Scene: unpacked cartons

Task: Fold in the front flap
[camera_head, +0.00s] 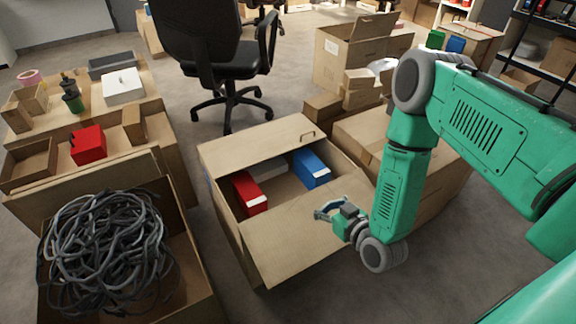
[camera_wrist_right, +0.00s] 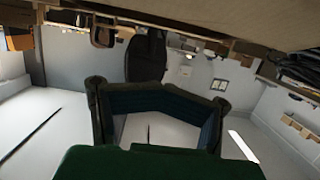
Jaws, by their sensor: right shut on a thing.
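The open carton (camera_head: 227,215) stands on the floor in the middle of the head view. Its front flap (camera_head: 290,248) is the broad panel on the near side, outside the opening; its exact tilt is hard to judge. The gripper also shows in the right wrist view (camera_wrist_right: 158,100), below a cardboard surface (camera_wrist_right: 210,14). My left gripper is out of view.
Inside the carton are a red box (camera_head: 249,193) and a blue box (camera_head: 311,167). A carton of black cables (camera_head: 105,250) stands on the left. More cartons (camera_head: 360,138) stand close on the right. An office chair (camera_head: 222,60) is behind.

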